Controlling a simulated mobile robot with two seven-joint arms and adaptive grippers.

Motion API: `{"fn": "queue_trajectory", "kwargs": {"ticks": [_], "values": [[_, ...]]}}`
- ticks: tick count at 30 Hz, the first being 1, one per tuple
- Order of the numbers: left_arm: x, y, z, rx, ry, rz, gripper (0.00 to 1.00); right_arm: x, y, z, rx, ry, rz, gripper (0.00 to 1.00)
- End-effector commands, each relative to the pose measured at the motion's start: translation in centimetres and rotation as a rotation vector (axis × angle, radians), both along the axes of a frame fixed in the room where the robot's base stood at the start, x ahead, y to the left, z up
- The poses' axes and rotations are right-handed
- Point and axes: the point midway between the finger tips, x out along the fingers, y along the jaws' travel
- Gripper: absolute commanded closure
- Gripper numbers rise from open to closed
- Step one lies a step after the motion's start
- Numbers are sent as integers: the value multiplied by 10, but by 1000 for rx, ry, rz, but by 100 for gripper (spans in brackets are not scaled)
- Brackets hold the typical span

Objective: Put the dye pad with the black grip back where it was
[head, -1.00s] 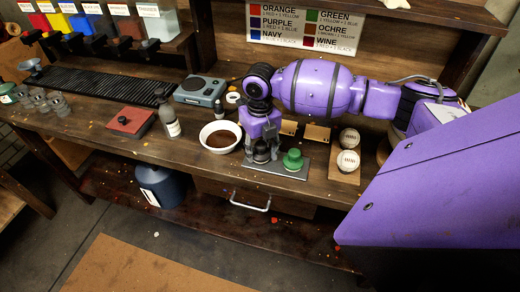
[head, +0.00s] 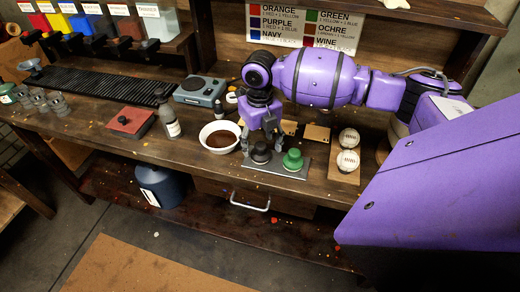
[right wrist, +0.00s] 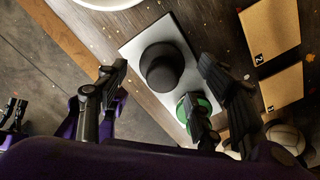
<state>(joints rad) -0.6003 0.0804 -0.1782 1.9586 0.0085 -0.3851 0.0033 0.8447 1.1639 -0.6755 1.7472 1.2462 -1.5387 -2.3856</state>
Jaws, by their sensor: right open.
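The dye pad with the black grip (head: 261,154) stands upright on a grey tray (head: 285,172) on the bench, left of the dye pad with the green grip (head: 293,160). My right gripper (head: 262,140) is just above the black grip, its fingers spread and empty. In the right wrist view the black pad (right wrist: 161,67) sits on the pale tray (right wrist: 133,49) between the open fingers (right wrist: 163,72), with clear gaps at both sides. One finger partly hides the green pad (right wrist: 189,104). A dark part with purple at the lower left there looks like my left gripper (right wrist: 14,112).
A white bowl (head: 203,130) stands close left of the tray. Two balls (head: 348,150) rest on a wooden board at the right. Cardboard pieces (head: 317,133) lie behind. A bottle (head: 170,122) and red box (head: 130,121) are further left.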

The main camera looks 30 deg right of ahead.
Motion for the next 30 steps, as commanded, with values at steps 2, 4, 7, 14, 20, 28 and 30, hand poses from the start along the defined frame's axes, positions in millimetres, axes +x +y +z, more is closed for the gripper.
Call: {"fn": "queue_trajectory", "kwargs": {"ticks": [2, 4, 7, 14, 20, 28, 30], "values": [[-2, 0, -1, -1, 3, 1, 100, 2, 0, 21, -1, -7, 0, 38], [-2, 0, -1, -1, 5, 1, 100, 1, 0, 36, -2, -5, 1, 38], [-3, 0, -2, -1, 5, 1, 100, 1, 0, 57, -1, -5, 1, 38], [-1, 1, -1, 2, 4, -4, 100, 0, 1, 85, 0, -1, 0, 38], [4, 1, 0, 6, -4, -11, 100, 0, 0, 90, 0, 0, 0, 38], [6, 1, 1, 7, -8, -14, 100, 0, 0, 90, 0, 0, 0, 38], [6, 2, 1, 7, -7, -14, 100, 0, 0, 90, 0, 0, 0, 38]]}}
